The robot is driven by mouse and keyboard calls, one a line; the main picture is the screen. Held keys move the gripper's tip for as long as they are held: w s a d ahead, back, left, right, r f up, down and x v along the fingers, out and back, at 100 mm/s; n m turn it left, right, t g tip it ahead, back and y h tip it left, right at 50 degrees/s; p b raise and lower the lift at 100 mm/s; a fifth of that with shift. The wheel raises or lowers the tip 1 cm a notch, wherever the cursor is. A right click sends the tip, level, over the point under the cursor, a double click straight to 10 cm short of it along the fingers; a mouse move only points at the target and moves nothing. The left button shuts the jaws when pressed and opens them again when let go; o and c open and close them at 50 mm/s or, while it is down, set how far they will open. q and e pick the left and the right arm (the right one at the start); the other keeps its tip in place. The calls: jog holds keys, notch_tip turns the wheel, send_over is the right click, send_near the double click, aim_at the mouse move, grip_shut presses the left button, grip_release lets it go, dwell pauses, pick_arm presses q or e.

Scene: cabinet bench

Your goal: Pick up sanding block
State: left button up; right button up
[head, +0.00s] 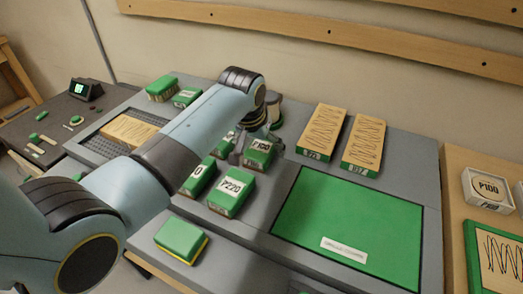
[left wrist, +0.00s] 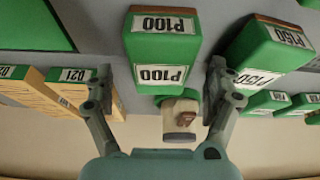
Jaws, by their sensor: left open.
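Several green sanding blocks with white grit labels stand on the grey bench. The P100 block (head: 259,152) is at my left gripper (head: 246,157). In the left wrist view, the P100 block (left wrist: 162,50) appears upside down between the two open fingers of the left gripper (left wrist: 158,78), and I cannot tell whether they touch it. The P220 block (head: 231,194) stands in front of it in the head view. Another block (head: 197,178) is partly hidden by my arm. The P150 block (left wrist: 268,52) is close beside the right-hand finger in the wrist view. My right gripper is not in view.
A green mat (head: 345,225) fills the bench's right side. Two wooden sanding boards (head: 323,132) lie behind it. A green and yellow block (head: 181,240) sits at the front. A beige object (left wrist: 180,117) stands close to the fingers. My arm hides part of the bench.

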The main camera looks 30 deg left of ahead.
pick_arm(q)
jog(key=shift+x, duration=0.85)
jog(key=shift+f, duration=0.15)
jog(key=c, duration=1.4)
